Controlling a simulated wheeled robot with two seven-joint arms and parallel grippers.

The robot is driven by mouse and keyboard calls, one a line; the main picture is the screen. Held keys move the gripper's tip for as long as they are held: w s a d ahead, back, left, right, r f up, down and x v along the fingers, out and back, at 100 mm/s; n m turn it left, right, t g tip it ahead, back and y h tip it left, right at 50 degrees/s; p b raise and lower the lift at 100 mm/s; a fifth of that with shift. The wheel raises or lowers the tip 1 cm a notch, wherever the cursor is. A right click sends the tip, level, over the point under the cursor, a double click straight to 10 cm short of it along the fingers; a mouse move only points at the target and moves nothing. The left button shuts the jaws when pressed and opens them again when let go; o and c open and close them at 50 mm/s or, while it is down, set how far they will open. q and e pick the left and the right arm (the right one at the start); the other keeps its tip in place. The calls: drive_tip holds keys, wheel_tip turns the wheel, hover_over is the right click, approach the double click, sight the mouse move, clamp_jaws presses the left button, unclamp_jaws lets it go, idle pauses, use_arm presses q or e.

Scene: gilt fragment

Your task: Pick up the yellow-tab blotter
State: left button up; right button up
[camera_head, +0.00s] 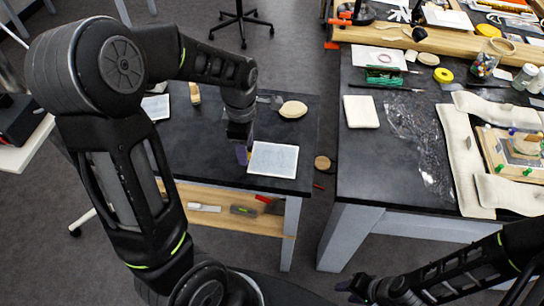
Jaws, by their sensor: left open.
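A pale sheet with a faint bluish grid (273,160) lies flat at the front right of the left dark table. My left gripper (242,153) points down just left of this sheet, open. I cannot tell whether its fingers touch the sheet. A similar pale sheet (156,107) lies at the left of the same table, partly behind my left arm. A plain cream pad (361,111) lies on the right table. I cannot make out a yellow tab on any of them. My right gripper (358,288) is low at the bottom, in front of the right table; its jaws are unclear.
The left table (225,160) also bears a round beige pad (293,109) and a small tan block (195,93). A floor gap separates it from the right table (380,165), which holds clear film, a yellow roll (443,75) and a framed piece (510,150).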

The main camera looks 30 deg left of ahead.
use_arm(q)
drive_tip(key=shift+c, duration=0.2)
idle(0.4)
clamp_jaws()
idle(0.3)
